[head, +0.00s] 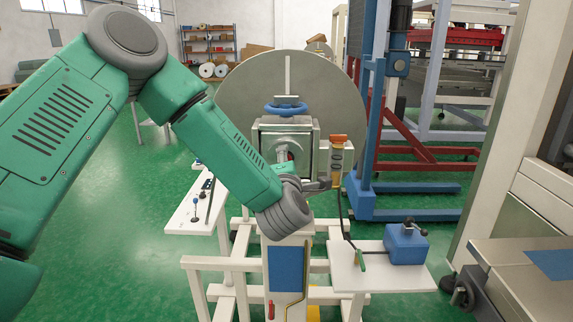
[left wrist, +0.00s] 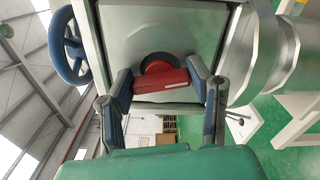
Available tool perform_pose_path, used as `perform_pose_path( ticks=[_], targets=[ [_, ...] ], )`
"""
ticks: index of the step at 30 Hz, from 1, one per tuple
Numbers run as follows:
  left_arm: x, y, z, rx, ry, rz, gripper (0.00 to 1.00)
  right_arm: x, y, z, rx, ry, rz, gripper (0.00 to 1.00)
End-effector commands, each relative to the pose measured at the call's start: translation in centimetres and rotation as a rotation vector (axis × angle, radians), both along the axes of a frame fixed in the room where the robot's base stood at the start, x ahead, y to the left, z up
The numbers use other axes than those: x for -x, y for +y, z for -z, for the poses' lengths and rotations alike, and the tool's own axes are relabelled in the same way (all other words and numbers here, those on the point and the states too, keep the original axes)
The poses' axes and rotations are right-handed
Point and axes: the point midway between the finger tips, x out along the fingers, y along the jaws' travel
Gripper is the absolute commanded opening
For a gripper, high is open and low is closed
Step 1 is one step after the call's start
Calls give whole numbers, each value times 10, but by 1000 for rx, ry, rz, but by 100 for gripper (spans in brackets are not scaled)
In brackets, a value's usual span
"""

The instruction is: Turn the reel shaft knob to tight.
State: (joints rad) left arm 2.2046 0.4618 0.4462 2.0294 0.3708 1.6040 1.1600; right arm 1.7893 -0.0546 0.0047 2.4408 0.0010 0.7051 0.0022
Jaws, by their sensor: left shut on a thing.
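The reel shaft knob (left wrist: 160,80) is a red bar handle with a dark round hub behind it, on a grey metal plate (left wrist: 125,30). My left gripper (left wrist: 166,88) is shut on the red bar, with one finger at each end in the left wrist view. In the head view, my left arm reaches in front of the grey block (head: 267,138) below the blue handwheel. My wrist hides most of the knob and fingers there. My right gripper is not in view.
The blue handwheel (head: 286,108) sits just above the grey block, with the large grey reel disc (head: 235,103) behind. An orange-topped cylinder (head: 338,150) stands close to the right. White side shelves (head: 385,280) hold a blue box (head: 405,244) and small tools.

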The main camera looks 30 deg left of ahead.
Motion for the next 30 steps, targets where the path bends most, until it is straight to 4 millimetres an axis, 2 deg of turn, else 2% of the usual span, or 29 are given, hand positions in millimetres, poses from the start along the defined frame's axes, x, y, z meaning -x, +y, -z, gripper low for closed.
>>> perform_pose_path(
  ticks=[12,30],
  targets=[
    [0,-1,5,-184,123,4,17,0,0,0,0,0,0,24],
    [1,-2,7,-216,147,6,17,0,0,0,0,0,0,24]
  ],
)
